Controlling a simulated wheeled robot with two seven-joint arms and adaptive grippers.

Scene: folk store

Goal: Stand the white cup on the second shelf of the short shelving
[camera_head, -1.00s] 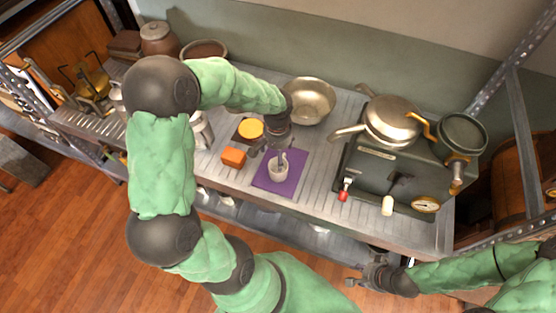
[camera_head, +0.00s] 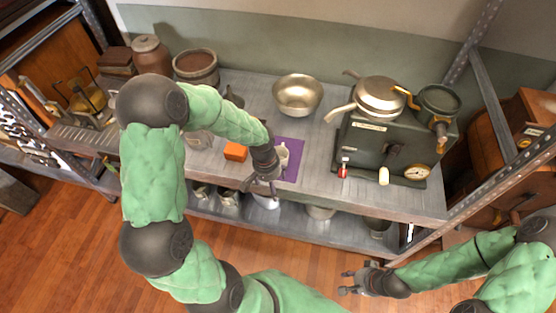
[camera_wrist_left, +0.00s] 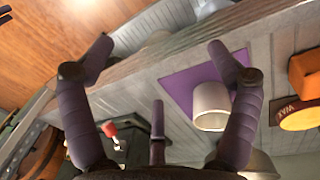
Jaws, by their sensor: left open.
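The white cup (camera_head: 282,154) stands on a purple mat (camera_head: 291,171) on the metal counter, partly hidden by my left gripper in the head view. In the left wrist view the cup (camera_wrist_left: 211,106) stands on the mat (camera_wrist_left: 186,92), close to one finger. My left gripper (camera_head: 259,188) is open and empty, at the counter's front edge, nearer to me than the cup; its spread fingers (camera_wrist_left: 155,62) fill the wrist view. My right gripper (camera_head: 343,283) is low on the right, in front of the counter, open and empty. I cannot tell which shelf is the short shelving's second.
An orange block (camera_head: 235,151) lies left of the mat. A metal bowl (camera_head: 297,95) stands behind it, and a dark green stove (camera_head: 385,150) with a pan (camera_head: 380,97) stands to the right. A lower shelf (camera_head: 345,229) under the counter holds several vessels.

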